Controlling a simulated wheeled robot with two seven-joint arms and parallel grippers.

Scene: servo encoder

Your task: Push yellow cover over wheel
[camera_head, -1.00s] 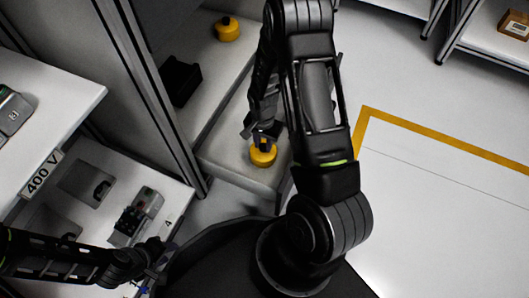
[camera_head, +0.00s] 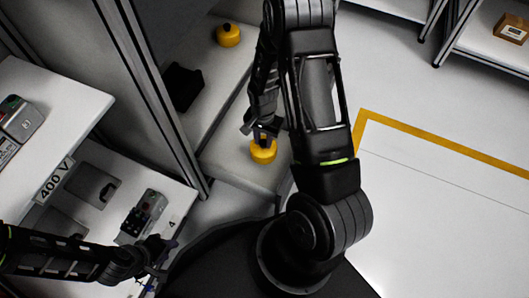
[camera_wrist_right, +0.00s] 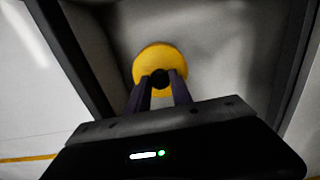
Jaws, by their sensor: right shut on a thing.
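A yellow cover (camera_head: 263,153) with a dark knob sits on the pale shelf near its front edge. My right gripper (camera_head: 264,136) reaches down to it from above and is shut on its dark knob. In the right wrist view the yellow cover (camera_wrist_right: 159,60) is round, with the gripper's fingertips (camera_wrist_right: 159,78) on either side of the knob. The wheel is not visible, and what lies beneath the cover is hidden. My left gripper (camera_head: 160,262) is at the lower left, near the lower shelf's edge; its jaw opening is too small to tell.
A metal post (camera_head: 165,110) separates this shelf from the left rack, which bears a "400 V" label (camera_head: 54,179) and grey devices.

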